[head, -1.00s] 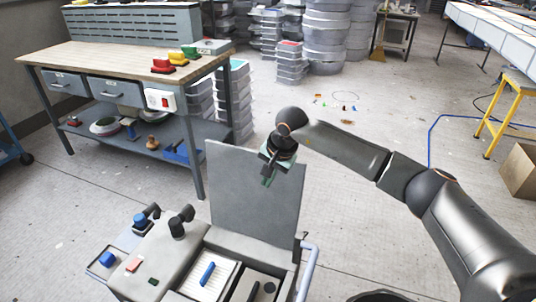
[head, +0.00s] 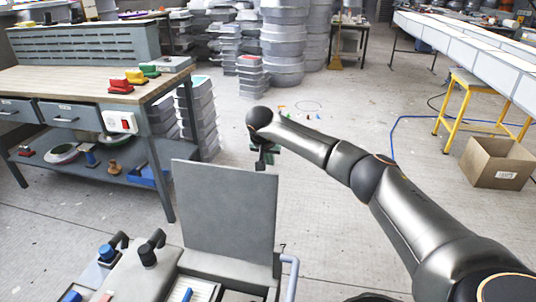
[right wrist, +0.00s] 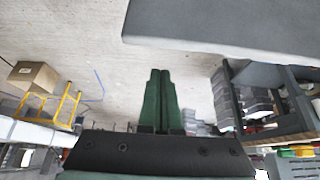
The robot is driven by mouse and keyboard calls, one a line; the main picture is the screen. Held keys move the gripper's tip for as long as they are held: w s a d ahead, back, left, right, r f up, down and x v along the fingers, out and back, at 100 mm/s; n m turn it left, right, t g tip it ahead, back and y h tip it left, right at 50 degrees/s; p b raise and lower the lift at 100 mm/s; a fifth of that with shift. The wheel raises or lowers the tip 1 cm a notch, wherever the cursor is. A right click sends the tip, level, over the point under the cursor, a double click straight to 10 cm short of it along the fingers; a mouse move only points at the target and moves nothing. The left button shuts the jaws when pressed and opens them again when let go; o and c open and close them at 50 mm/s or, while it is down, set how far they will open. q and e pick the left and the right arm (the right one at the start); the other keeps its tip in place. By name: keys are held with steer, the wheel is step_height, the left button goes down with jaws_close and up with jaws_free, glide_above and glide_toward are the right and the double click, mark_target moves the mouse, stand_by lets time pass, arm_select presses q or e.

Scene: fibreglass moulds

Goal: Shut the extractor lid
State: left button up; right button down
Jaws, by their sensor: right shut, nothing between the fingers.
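The extractor lid (head: 225,215) is a flat grey panel standing upright, open, at the back of the grey extractor housing (head: 128,274) at the lower edge of the head view. My right gripper (head: 260,165) is at the lid's top edge, right of its middle; I cannot tell whether it touches. In the right wrist view its green fingers (right wrist: 160,100) are shut together with nothing between them. A grey panel, apparently the lid (right wrist: 230,25), fills the upper right there, apart from the fingers in the picture. My left gripper is not in view.
A workbench (head: 75,83) with red, yellow and green objects stands at left. Stacks of grey tubs (head: 284,45) stand behind. A yellow stool (head: 478,85) and a cardboard box (head: 497,163) are at right. The floor beyond the lid is mostly clear.

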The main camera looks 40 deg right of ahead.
steer(key=shift+s+a+r+p, duration=0.15)
steer(key=shift+s+a+p, duration=0.05)
steer(key=shift+s+a, duration=0.5)
steer(key=shift+s+a+r+p, duration=0.2)
steer(key=shift+s+a, duration=0.4)
steer(key=shift+a, duration=0.2)
steer(key=shift+f, duration=0.1)
